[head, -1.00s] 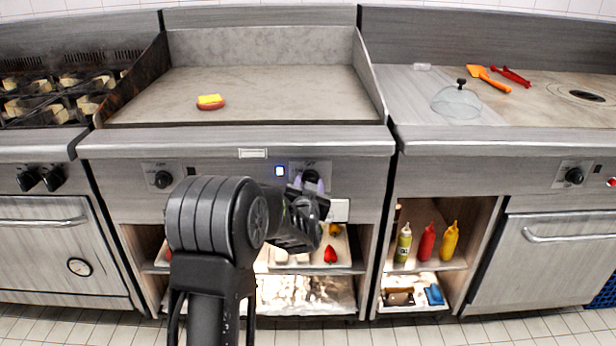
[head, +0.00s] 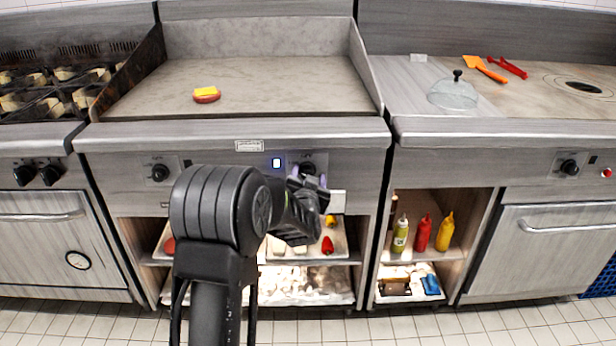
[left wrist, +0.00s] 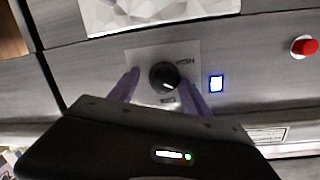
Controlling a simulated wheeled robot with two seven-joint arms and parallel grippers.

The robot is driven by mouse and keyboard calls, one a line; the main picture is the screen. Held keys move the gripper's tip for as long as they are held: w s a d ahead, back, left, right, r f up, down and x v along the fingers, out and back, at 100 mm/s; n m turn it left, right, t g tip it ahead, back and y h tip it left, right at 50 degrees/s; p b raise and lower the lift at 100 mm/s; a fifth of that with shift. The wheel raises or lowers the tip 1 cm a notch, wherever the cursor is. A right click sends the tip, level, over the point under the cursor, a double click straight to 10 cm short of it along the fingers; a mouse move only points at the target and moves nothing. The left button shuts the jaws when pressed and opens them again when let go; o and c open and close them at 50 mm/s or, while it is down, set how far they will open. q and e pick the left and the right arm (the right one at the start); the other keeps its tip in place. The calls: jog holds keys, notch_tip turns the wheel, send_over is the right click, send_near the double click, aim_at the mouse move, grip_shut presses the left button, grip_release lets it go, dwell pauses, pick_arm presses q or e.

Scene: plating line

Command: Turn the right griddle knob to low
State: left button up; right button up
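The right griddle knob (head: 308,167) is a round black knob on the griddle's front panel, partly covered by my gripper in the head view. In the left wrist view the knob (left wrist: 164,76) shows whole, with a small white mark on its face, on a light plate with labels too small to read. My left gripper (head: 310,178) is at the knob. My right gripper is not in view.
A blue-lit indicator (head: 276,163) and the left griddle knob (head: 160,172) are on the same panel. A patty with cheese (head: 206,95) lies on the griddle plate (head: 270,80). The left wrist view shows a red button (left wrist: 304,46). Shelves with trays and bottles lie below.

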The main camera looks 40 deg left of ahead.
pick_arm(q)
jog(key=shift+s+a, duration=0.1)
jog(key=shift+a, duration=0.05)
jog(key=p+v, duration=0.1)
jog(key=v, duration=0.6)
jog(key=shift+s+d, duration=0.25)
jog(key=shift+d, duration=0.1)
dwell(0.5)
